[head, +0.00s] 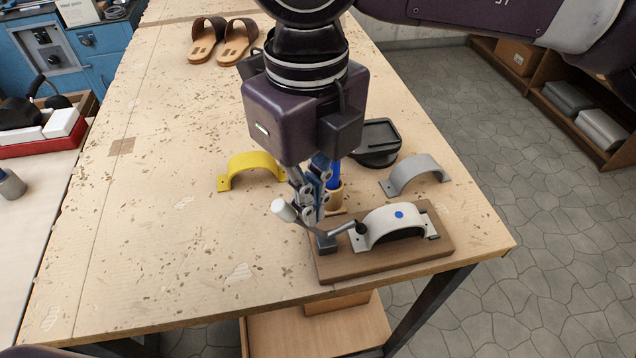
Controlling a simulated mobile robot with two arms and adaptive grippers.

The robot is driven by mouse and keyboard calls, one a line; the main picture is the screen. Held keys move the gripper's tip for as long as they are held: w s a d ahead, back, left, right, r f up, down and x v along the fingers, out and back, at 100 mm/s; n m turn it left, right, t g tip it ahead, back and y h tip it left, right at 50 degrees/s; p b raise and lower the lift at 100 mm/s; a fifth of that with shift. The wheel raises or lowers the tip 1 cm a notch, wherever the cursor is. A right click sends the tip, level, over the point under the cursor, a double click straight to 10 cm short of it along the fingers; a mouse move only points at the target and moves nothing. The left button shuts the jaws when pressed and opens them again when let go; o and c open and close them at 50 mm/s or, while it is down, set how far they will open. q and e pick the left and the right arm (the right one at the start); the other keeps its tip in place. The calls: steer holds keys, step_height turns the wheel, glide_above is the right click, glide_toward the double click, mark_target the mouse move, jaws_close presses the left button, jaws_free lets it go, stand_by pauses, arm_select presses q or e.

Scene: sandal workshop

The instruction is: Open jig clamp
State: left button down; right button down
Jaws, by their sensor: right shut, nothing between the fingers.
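The jig is a brown wooden board (385,260) near the table's front right edge. A white arched strap (396,224) with a blue dot lies on it. The jig clamp (325,242) has a dark block at the board's left end. Its lever ends in a white grip (284,210) at upper left, and a rod runs right to a black tip at the strap's left foot. My right gripper (311,216) points down, shut and empty, just right of the white grip and above the block. Whether it touches the lever is unclear. My left gripper is out of view.
A yellow arch (250,168) and a grey arch (415,172) stand behind the jig. A blue-topped tool in a tan holder (333,196) and a black dish (377,145) are close behind the gripper. Brown sandals (222,40) lie far back. The table's left side is clear.

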steer(key=shift+s+a+f, duration=0.1)
steer(key=shift+s+a, duration=0.05)
steer(key=shift+a, duration=0.3)
step_height(320, 180, up, 8)
steer(key=d+p, duration=0.1)
steer(key=p, duration=0.2)
steer(key=shift+w+f+p, duration=0.2)
steer(key=shift+f+p, duration=0.05)
steer(key=shift+p, duration=0.15)
steer(key=shift+d, duration=0.1)
